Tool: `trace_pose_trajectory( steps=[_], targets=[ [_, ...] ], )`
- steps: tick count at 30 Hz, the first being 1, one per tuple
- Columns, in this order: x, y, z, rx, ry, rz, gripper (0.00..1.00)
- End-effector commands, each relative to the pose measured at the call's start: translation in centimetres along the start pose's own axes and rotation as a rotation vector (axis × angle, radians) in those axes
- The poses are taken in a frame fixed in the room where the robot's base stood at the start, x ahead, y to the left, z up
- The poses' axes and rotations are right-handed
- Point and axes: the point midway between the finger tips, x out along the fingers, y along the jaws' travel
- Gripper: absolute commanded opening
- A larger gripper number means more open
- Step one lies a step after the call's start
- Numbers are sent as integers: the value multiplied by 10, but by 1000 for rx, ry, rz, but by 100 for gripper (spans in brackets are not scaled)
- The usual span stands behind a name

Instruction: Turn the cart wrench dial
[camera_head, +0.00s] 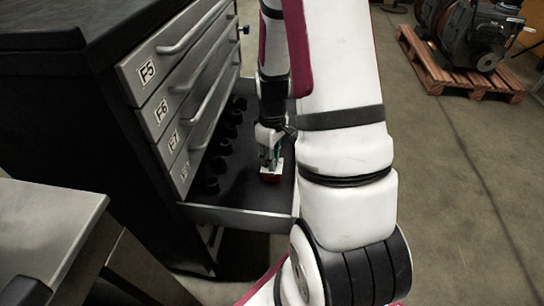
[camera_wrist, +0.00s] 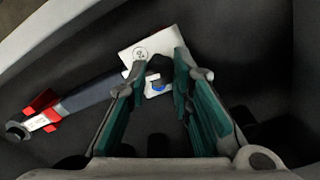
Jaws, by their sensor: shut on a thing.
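The wrench (camera_wrist: 85,93) lies in an open drawer. It has a dark handle, red parts toward its left end and a round end at far left. A white plate (camera_wrist: 140,48) with a small round mark sits at its right end. Beside the plate, a dark piece with blue and white, seemingly the wrench dial (camera_wrist: 155,85), is between my gripper's green-padded fingers (camera_wrist: 160,72). My gripper is shut on it. In the head view my gripper (camera_head: 270,152) reaches down into the drawer, above a small white and red part of the wrench (camera_head: 271,174). The fingers hide part of the dial.
The open drawer's front wall (camera_head: 238,218) is close to my arm. Several dark round sockets (camera_head: 211,186) stand along its left side. Above are shut drawers with bar handles (camera_head: 185,40). A grey table (camera_head: 45,235) is at lower left. A pallet (camera_head: 455,75) bears machinery at upper right.

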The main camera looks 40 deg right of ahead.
Motion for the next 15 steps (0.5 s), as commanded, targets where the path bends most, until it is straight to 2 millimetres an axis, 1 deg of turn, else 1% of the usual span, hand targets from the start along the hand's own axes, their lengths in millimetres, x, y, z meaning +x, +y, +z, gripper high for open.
trace_pose_trajectory(
  steps=[15],
  targets=[
    [-1,0,0,470,0,0,0]
  ],
)
